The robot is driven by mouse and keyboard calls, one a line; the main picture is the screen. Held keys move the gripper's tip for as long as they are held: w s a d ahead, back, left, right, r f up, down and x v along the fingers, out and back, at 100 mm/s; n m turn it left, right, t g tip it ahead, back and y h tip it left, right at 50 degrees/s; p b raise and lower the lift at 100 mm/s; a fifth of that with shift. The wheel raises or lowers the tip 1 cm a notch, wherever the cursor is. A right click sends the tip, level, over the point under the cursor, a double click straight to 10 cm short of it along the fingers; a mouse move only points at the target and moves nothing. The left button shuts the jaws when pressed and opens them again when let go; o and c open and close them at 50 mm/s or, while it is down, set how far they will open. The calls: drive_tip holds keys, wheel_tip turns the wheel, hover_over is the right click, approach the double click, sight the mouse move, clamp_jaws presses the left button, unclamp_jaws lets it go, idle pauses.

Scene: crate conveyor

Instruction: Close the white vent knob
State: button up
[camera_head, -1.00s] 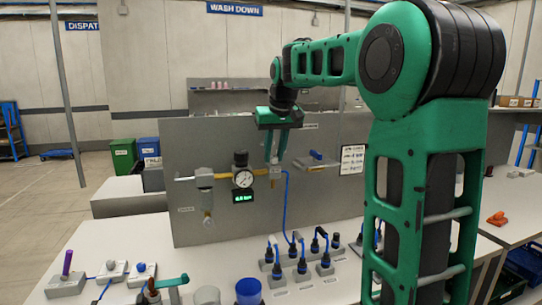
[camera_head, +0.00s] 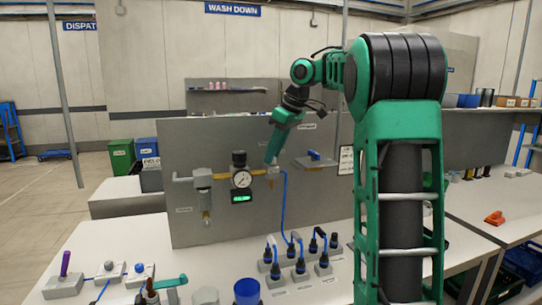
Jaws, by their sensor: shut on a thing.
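The white vent knob is at the right end of the brass air line on the grey upright panel (camera_head: 225,145). It is almost wholly hidden by my fingers; the small pale fitting (camera_head: 273,172) under them shows. My gripper (camera_head: 270,161) points down at this fitting, seen edge-on and tilted, and is shut on the knob. I cannot see the knob's turn angle. The round pressure gauge (camera_head: 242,180) sits just left of it, with a bright green display (camera_head: 243,197) below; its figures are too small to read.
A small shelf with a blue-handled part (camera_head: 314,157) juts from the panel to the right of my gripper. A filter bowl (camera_head: 203,180) hangs at the left.

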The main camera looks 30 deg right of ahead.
drive_tip(key=shift+w+r+n, duration=0.1)
drive_tip(key=shift+r+n, duration=0.1)
drive_tip(key=shift+n, duration=0.1)
drive_tip(key=o, duration=1.1)
drive_tip(key=shift+f, duration=0.1)
drive_tip(key=shift+c, duration=0.2)
drive_tip(key=shift+v, duration=1.5)
drive_tip(key=v, duration=0.7)
drive_tip(key=shift+d+r, duration=0.2)
drive_tip(key=shift+r, duration=0.05)
